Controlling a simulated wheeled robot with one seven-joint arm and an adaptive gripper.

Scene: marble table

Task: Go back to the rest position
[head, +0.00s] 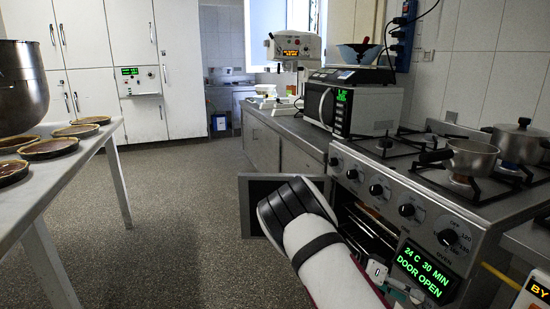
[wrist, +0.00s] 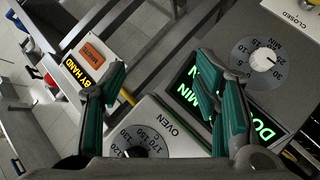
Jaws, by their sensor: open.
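My gripper (wrist: 165,88) shows in the wrist view with its two green-padded fingers apart and nothing between them. Behind the fingers are a white dial panel marked OVEN (wrist: 157,118), a timer dial (wrist: 262,60) and part of a green-lit display (wrist: 203,75). In the head view my white and black arm reaches low in front of the oven. I cannot make out the fingertips there, nor tell whether they touch anything. The oven display (head: 426,271) reads 24 C 30 MIN DOOR OPEN.
The stove (head: 445,200) carries a saucepan (head: 472,157) and a lidded pot (head: 522,140) at the right. A grey panel (head: 250,200) stands out behind my arm. A table (head: 70,160) with several tarts (head: 50,149) is at the left. The floor (head: 175,210) between is clear.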

